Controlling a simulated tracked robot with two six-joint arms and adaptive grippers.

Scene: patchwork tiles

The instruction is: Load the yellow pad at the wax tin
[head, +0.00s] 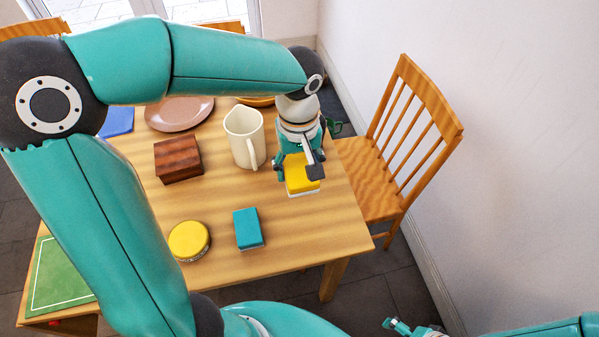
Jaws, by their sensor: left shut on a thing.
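The yellow pad (299,184), a block with a white underside, is near the table's right edge. My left gripper (298,166) is above it, pointing down, shut on it with a finger at either side. I cannot tell whether the pad touches the table. The wax tin (189,240), round with a yellow top, stands near the table's front edge, to the left of and nearer than the pad. Only part of my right gripper (398,326) shows at the bottom edge, off the table; its jaw state is unclear.
A teal pad (249,228) lies just right of the tin. A cream pitcher (245,138) stands close left of my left gripper. A dark wooden box (178,159), a pink plate (180,114) and a green mat (62,272) are further left. A chair (415,130) stands at the right.

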